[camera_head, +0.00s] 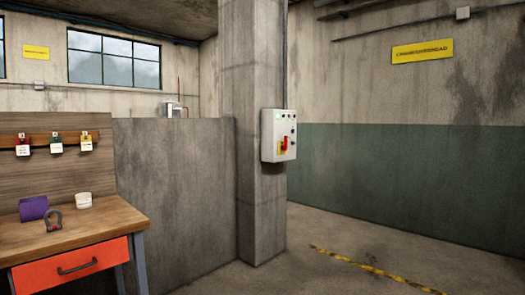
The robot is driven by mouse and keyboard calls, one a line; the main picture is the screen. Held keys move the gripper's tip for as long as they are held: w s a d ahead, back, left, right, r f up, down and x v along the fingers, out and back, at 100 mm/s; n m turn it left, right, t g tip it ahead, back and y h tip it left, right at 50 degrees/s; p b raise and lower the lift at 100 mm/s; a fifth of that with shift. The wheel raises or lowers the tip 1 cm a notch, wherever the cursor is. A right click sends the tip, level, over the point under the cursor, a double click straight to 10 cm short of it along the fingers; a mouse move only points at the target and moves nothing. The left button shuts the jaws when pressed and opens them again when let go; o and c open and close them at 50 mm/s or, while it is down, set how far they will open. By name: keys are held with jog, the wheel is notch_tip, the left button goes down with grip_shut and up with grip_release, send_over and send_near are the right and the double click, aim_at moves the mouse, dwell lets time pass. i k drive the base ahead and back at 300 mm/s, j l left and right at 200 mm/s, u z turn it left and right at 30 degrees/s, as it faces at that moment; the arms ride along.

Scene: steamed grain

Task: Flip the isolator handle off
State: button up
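A white control box (279,135) is fixed to the side of a concrete pillar, near the middle of the head view. On its lower part is a red isolator handle (284,144) against a yellow plate. The handle looks upright, but it is too small to be sure of its position. Small dark buttons and a green light show above it. My gripper is not in view.
A wooden workbench (110,222) with a red drawer stands at the lower left, holding a purple block (34,208), a shackle (53,220) and a white cup (84,200). Tagged padlocks hang above. A low wall (175,190) meets the pillar (248,205). Floor right of the pillar is clear.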

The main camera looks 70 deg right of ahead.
aim_at(284, 148)
jog(key=z, duration=2.7)
jog(key=i+j+z, duration=0.1)
jog(key=i+z, duration=0.25)
jog(key=i, duration=2.15)
